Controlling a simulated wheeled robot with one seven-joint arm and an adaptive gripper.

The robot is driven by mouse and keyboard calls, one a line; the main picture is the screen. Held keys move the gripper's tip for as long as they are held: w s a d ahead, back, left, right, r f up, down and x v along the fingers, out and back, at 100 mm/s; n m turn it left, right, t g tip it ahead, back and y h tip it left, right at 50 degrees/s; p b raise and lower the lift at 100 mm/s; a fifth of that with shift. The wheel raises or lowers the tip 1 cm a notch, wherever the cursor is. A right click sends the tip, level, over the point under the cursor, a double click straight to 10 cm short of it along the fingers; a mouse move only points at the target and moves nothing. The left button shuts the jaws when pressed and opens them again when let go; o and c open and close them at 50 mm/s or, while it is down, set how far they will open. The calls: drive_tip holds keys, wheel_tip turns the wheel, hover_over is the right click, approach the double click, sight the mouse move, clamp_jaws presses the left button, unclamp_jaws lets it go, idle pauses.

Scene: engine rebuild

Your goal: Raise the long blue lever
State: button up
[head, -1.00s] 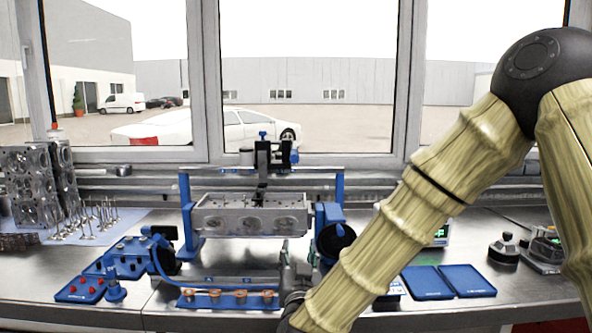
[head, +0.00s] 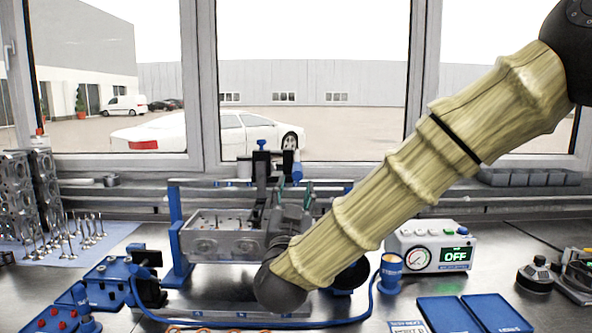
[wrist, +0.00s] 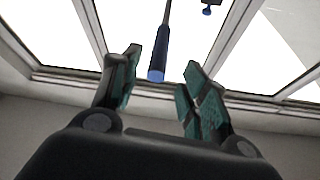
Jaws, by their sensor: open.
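The long blue lever (head: 297,167) shows in the head view as a short blue piece on the right of the black press head. In the wrist view the lever (wrist: 161,52) is a thin dark rod with a blue grip, its end lying between my fingertips in the picture. My gripper (head: 295,188) points upward, open and empty, just below the lever in the head view. In the wrist view my gripper (wrist: 162,74) shows two teal-padded fingers spread on either side of the grip. I cannot tell how far the grip is beyond the fingertips.
A metal cylinder head (head: 215,243) sits in the blue frame (head: 176,235), partly hidden by my arm. A gauge box (head: 430,247) reading OFF and blue trays (head: 450,315) are at right. Valves (head: 75,232) stand at left. A blue hose crosses the front.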

sight(298, 164)
drive_tip(key=p+x, duration=0.1)
drive_tip(key=x, duration=0.7)
drive_tip(key=shift+w, duration=0.3)
drive_tip(key=shift+d, duration=0.1)
drive_tip(key=shift+f, duration=0.1)
clamp_jaws()
drive_tip(key=shift+p, duration=0.3)
